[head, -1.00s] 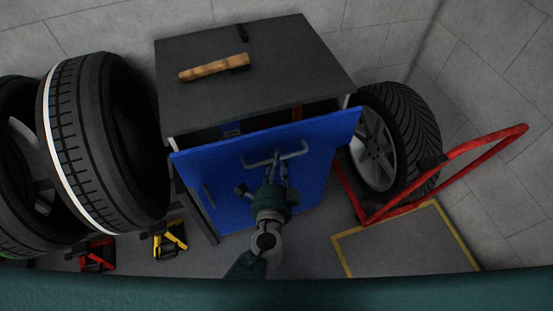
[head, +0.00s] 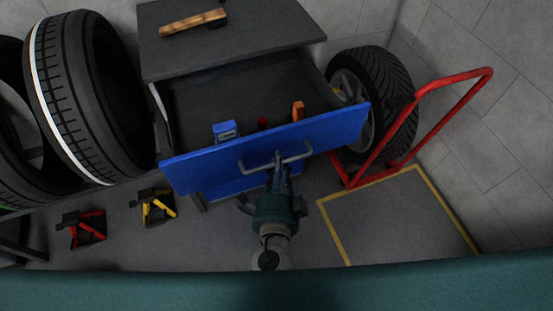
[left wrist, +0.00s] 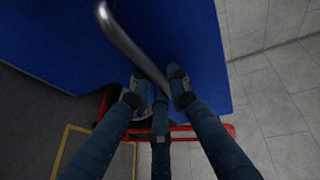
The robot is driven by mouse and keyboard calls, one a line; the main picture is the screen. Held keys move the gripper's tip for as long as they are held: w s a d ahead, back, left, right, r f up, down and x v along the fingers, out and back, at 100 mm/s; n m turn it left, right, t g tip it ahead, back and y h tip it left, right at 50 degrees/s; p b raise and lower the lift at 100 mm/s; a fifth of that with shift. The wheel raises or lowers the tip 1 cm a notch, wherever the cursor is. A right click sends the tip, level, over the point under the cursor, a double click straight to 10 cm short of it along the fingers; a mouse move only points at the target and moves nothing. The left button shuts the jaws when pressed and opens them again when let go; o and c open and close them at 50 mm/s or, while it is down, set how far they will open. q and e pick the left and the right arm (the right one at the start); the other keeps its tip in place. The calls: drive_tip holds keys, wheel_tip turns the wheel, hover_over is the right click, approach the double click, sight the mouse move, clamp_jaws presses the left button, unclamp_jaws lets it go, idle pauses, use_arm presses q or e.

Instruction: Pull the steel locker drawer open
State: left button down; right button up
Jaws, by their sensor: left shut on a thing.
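The steel locker has a dark grey top (head: 255,35) and a blue drawer front (head: 215,172). The drawer stands well out from the locker, and its dark inside shows in the head view. A grey bar handle (head: 295,157) runs across the front. My left gripper (head: 279,165) is shut on the handle at its middle. In the left wrist view the gripper fingers (left wrist: 158,90) close around the handle bar (left wrist: 130,42), with the blue front (left wrist: 200,50) behind. My right gripper is not in view.
In the drawer lie a blue box (head: 226,130) and an orange item (head: 298,110). A wooden-handled tool (head: 192,22) lies on top. Tyres (head: 85,100) stand left, with red (head: 88,228) and yellow (head: 155,206) jack stands below. A red tubular frame (head: 430,115) and wheel (head: 375,95) stand right.

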use_arm(q)
drive_tip(key=shift+s+d, duration=0.1)
drive_tip(key=shift+s, duration=0.35)
drive_tip(key=c, duration=1.6)
unclamp_jaws()
drive_tip(key=shift+c, duration=0.2)
drive_tip(key=v, duration=1.2)
drive_tip(key=s+a+f+n+g, duration=0.1)
drive_tip(key=s+a+f+g, duration=0.15)
drive_tip(key=f, duration=0.85)
drive_tip(key=s+a+f+n+g, duration=0.1)
drive_tip(key=s+a+f+g, duration=0.15)
drive_tip(key=f, duration=0.85)
drive_tip(key=s+a+f+n+g, duration=0.1)
drive_tip(key=s+a+f+g, duration=0.15)
drive_tip(key=f, duration=0.85)
drive_tip(key=s+a+f+n+g+y, duration=0.1)
drive_tip(key=s+a+f+n+g, duration=0.6)
drive_tip(key=s+a+f+n, duration=0.5)
drive_tip(key=s+a+f, duration=0.5)
drive_tip(key=s+f, duration=0.1)
drive_tip(key=shift+s+a+f+n, duration=0.25)
drive_tip(key=shift+s+f+n, duration=0.1)
drive_tip(key=shift+s+n, duration=0.05)
